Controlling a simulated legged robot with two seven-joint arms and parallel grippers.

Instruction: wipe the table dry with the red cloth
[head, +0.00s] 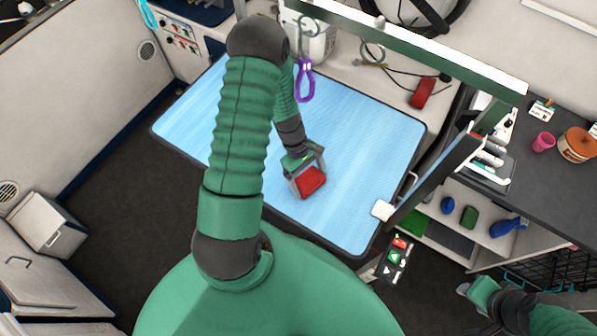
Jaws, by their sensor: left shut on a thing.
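The grooming table (370,150) has a light blue top with a dark rim and fills the middle of the head view. My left gripper (308,184) points down at the table's middle and is shut on the red cloth (312,181). The cloth looks bunched between the fingers and is at or close to the table top; I cannot tell whether it touches. My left arm hides part of the table's left half. My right gripper (466,290) is low at the right, away from the table, and its fingers are too small to read.
A green-and-white frame (440,57) rises over the table's back and right side. A purple loop (305,82) hangs above the table. A red object (423,92) lies behind it. A dark counter (560,190) with a pink cup (543,142) stands right. Dark floor is clear at left.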

